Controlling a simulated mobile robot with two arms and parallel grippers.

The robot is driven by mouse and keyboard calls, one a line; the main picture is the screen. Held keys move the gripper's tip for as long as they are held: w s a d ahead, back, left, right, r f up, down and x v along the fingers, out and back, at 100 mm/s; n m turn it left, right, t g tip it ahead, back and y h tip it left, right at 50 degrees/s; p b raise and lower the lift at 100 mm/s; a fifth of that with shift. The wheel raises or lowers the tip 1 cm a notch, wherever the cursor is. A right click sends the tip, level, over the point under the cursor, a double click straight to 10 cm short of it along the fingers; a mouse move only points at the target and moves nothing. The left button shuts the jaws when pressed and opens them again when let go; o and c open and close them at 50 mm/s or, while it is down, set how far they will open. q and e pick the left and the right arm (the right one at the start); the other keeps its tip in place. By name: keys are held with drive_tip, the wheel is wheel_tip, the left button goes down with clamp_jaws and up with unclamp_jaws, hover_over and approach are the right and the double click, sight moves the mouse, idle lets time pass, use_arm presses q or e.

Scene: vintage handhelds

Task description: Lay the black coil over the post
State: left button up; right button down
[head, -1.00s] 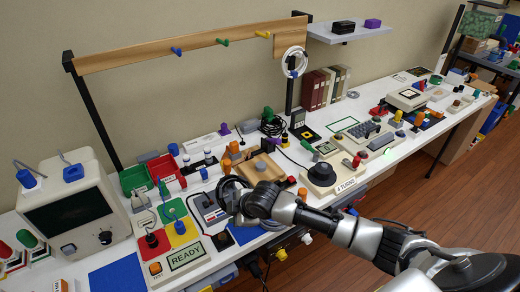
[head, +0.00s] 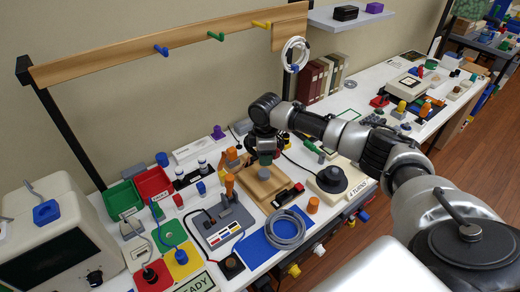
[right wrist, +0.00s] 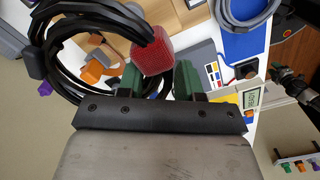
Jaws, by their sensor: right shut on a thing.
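My right gripper (head: 265,158) is low above the wooden tray in the head view. In the right wrist view its two green fingers (right wrist: 158,82) are closed at the near side of the black coil (right wrist: 62,78), which hangs out to the left as several loops. A red textured block (right wrist: 153,50) shows beside the fingers, at the coil's edge; I cannot tell whether it belongs to the coil. In the head view the coil is mostly hidden by my wrist. I cannot tell which upright thing is the post. My left gripper is not in view.
A wooden tray (head: 252,190) lies below the gripper. A grey coil (head: 286,228) lies on a blue mat (head: 252,248) in front. A game console (head: 218,226), an orange stick (head: 229,186) and a black-domed device (head: 333,180) crowd nearby. A rail with pegs (head: 180,46) runs behind.

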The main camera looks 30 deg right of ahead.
sight(265, 188)
drive_tip(key=shift+s+r, duration=0.2)
drive_tip(key=shift+s, duration=0.15)
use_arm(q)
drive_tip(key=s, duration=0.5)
use_arm(e)
drive_tip(key=shift+w, duration=0.1)
drive_tip(key=shift+p, duration=0.75)
drive_tip(key=shift+f+b, duration=0.4)
drive_tip(key=shift+f, duration=0.4)
use_arm(q)
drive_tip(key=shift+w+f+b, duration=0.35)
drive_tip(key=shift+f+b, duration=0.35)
drive_tip(key=shift+b, duration=0.05)
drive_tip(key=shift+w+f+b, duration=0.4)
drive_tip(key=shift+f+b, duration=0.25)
drive_tip(key=shift+b, duration=0.15)
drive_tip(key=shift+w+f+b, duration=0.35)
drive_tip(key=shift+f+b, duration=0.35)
drive_tip(key=shift+b, duration=0.05)
use_arm(e)
drive_tip(key=shift+f, duration=5.05)
